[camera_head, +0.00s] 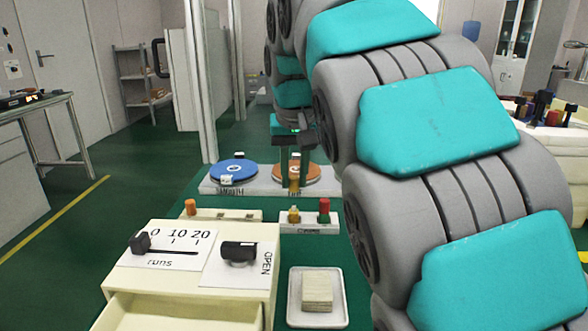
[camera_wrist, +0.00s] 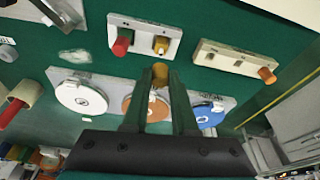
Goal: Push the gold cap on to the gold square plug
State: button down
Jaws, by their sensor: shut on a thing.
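My gripper (camera_head: 293,166) is shut on the gold cap (camera_head: 294,182), which shows against the orange disc in the head view. In the wrist view the gold cap (camera_wrist: 160,76) sits between the fingertips of my gripper (camera_wrist: 160,84). The gold square plug (camera_head: 293,214) stands on a small white block, left of a red peg. It also shows in the wrist view as a gold plug (camera_wrist: 161,45), just beyond the cap. The cap appears apart from the plug; the exact height between them is hard to tell.
The red peg (camera_head: 324,207) shares the plug's block (camera_head: 310,228). An orange peg (camera_head: 190,206) stands on another strip to the left. Discs, including a blue one (camera_head: 233,170), lie behind. A cream drawer box (camera_head: 150,277) and white tray (camera_head: 318,321) are in front.

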aim_at(294, 187)
jog(key=shift+f+b, duration=0.5)
jog(key=shift+f, duration=0.7)
jog(key=shift+f+b, duration=0.45)
jog(key=shift+f, duration=0.75)
dwell(1.1)
jog(key=c, duration=0.6)
grip_release()
jog(key=v, duration=0.7)
jog(key=shift+s+r, duration=0.15)
jog(key=shift+r, duration=0.2)
